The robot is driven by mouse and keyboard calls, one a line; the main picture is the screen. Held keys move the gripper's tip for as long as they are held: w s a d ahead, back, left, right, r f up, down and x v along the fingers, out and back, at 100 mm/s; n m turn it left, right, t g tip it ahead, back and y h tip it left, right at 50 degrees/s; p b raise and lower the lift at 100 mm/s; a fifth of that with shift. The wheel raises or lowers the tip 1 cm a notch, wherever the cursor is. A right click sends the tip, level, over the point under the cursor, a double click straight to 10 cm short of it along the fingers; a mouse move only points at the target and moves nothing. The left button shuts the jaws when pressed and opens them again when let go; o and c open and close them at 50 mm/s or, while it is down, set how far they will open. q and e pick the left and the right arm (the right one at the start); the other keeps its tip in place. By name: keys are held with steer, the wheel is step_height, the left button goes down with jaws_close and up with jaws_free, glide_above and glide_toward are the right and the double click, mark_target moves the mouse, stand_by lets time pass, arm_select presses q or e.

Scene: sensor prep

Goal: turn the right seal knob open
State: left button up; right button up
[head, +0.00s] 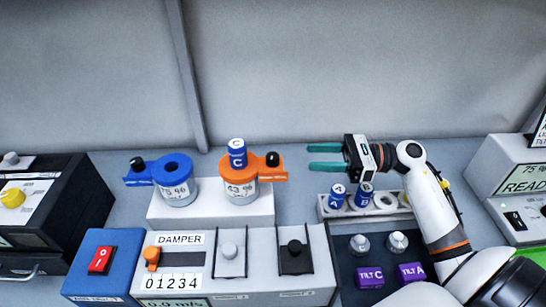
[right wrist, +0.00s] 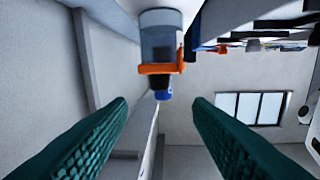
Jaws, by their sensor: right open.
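The right seal knob (head: 272,159) is a small black knob on the right end of the orange bracket (head: 270,177) around the right sensor jar (head: 239,191). A blue cylinder marked C (head: 237,153) stands on top of that jar. My right gripper (head: 312,157) is open and empty, to the right of the knob and apart from it, its teal fingers pointing left towards it. In the right wrist view, the orange bracket (right wrist: 160,68) appears upside down, ahead between my fingers (right wrist: 160,101). My left gripper is not in view.
A left jar with a blue bracket (head: 140,181) shares the white stand (head: 215,216). Blue cylinders A and B (head: 363,196) stand in a rack (head: 322,206) below my right gripper. The damper panel (head: 180,239) is in front, and the back wall (head: 300,70) is behind.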

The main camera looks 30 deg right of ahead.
mark_target(273, 155)
steer(key=p+x, duration=0.3)
steer(key=x, duration=0.6)
steer(key=shift+w+a+r, duration=0.15)
steer(key=shift+r, duration=0.05)
steer(key=shift+w+a+f+p, duration=0.15)
steer(key=shift+w+a+p, duration=0.2)
steer(key=shift+a, duration=0.2)
steer(key=c, duration=1)
steer(key=shift+o, duration=0.2)
steer(key=shift+s, duration=0.1)
